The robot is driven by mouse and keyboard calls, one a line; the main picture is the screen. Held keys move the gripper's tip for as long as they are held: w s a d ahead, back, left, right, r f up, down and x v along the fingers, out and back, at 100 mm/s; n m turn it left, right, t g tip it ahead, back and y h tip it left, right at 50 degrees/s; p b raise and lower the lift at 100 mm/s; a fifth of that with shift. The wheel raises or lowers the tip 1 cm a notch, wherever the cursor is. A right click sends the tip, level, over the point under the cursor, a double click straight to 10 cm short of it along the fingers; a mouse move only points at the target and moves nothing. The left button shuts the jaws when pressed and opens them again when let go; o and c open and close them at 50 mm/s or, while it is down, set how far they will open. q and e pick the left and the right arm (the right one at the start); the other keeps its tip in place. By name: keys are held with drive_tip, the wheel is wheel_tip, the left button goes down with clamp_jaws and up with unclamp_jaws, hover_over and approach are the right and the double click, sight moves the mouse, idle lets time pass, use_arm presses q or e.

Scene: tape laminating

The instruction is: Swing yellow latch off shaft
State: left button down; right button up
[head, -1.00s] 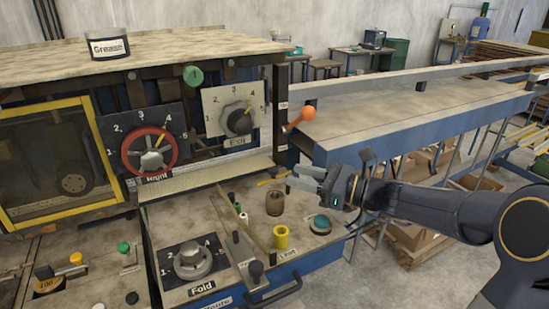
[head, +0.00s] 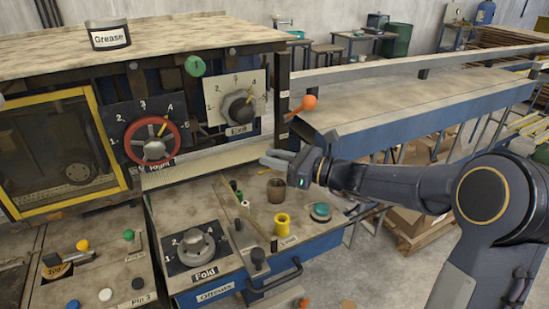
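My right gripper (head: 272,158) reaches in from the right over the back edge of the machine's lower bench, near the end of the pale rail. Its two grey fingers point left and look parted, with nothing visible between them. A short thin yellow bar (head: 264,171), possibly the latch, shows just below the fingertips. Its far end is hidden by the gripper, and I cannot tell whether they touch. The shaft cannot be made out clearly. My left gripper is not in view.
The long blue-sided table (head: 400,110) extends right.

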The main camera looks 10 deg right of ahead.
clamp_jaws()
drive_tip(key=b, duration=0.1)
drive_tip(key=m+t+h+b, duration=0.1)
drive_tip(key=b, duration=0.1)
drive_tip(key=m+t+h+b, duration=0.1)
drive_tip(key=b, duration=0.1)
drive_tip(key=shift+w+a+f, duration=0.15)
drive_tip(key=shift+w+f, duration=0.1)
drive_tip(key=shift+w, duration=0.15)
drive_tip(key=shift+w+r+m+t+h+b, duration=0.15)
drive_tip(key=shift+m+t+h+b, duration=0.25)
drive_tip(key=shift+t+h+b, duration=0.15)
drive_tip(key=shift+r, duration=0.1)
drive_tip(key=o, duration=0.6)
unclamp_jaws()
drive_tip(key=shift+b+v, duration=0.3)
drive_tip(key=shift+v, duration=3.65)
